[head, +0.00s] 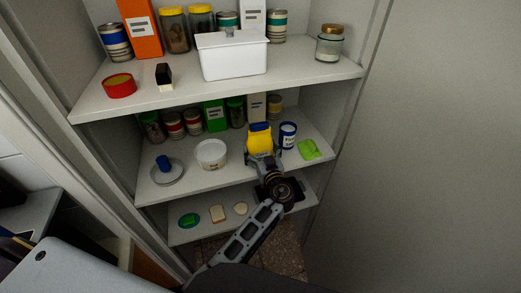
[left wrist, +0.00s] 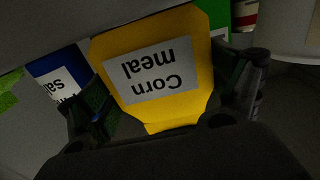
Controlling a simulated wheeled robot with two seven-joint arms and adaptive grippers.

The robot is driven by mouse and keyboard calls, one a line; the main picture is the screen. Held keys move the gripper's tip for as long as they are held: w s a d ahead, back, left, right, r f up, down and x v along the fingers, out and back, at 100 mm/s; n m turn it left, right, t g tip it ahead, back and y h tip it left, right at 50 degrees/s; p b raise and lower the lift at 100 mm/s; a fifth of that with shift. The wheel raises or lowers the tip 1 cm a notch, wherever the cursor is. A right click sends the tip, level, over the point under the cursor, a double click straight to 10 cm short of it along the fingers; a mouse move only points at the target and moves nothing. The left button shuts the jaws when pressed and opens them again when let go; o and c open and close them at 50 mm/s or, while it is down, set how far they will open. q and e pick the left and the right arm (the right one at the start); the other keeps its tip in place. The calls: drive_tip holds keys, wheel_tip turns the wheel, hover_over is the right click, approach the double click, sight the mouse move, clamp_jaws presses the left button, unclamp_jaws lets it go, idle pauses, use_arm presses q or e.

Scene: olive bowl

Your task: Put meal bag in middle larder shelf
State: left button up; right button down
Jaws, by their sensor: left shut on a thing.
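The meal bag (head: 260,140) is yellow with a blue top in the head view. In the left wrist view the bag (left wrist: 150,75) fills the middle, its "Corn meal" label upside down. My left gripper (head: 262,160) is shut on its lower part, with one finger on each side in the left wrist view (left wrist: 168,98). The bag is over the middle larder shelf (head: 232,180), between a white tub and a blue-and-white can. I cannot tell whether it touches the shelf. My right gripper is not in view.
On the middle shelf are the white tub (head: 210,154), the blue-and-white can (head: 288,134), a green item (head: 309,149), a plate (head: 166,174) and a back row of jars and boxes. The upper shelf (head: 150,98) overhangs.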

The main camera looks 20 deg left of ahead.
use_arm(q)
drive_tip(key=o, duration=1.1)
drive_tip(key=shift+f, duration=0.1)
